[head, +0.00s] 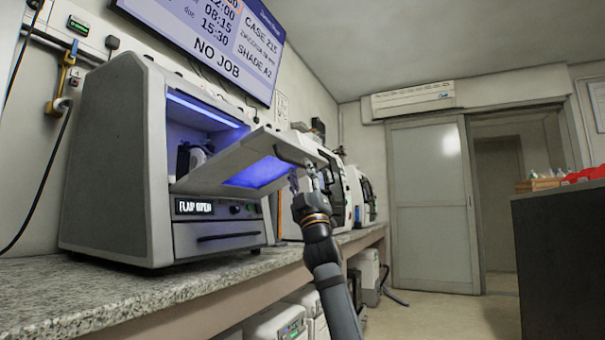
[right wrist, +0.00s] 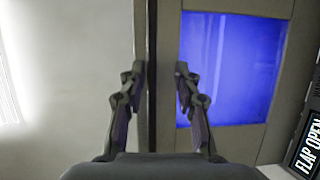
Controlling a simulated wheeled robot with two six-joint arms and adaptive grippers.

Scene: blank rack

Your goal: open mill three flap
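A grey mill (head: 115,160) stands on the counter, its chamber lit blue. Its flap (head: 222,160) is swung out from the front, with a blue-lit window (head: 262,172). The small display (head: 194,207) reads "FLAP OPEN", and the same words show in the right wrist view (right wrist: 308,150). My right gripper (head: 308,178) is at the flap's outer end, near its dark edge. In the right wrist view its fingers (right wrist: 160,68) are apart, with the flap's edge and a dark strip (right wrist: 152,30) behind the gap. I cannot tell whether they touch the flap. My left gripper is not in view.
The granite counter (head: 130,292) runs along the wall, with more machines (head: 358,195) farther back. A wall screen (head: 215,35) reads "NO JOB". A dark cabinet (head: 560,260) stands at the right, with open floor (head: 440,315) between.

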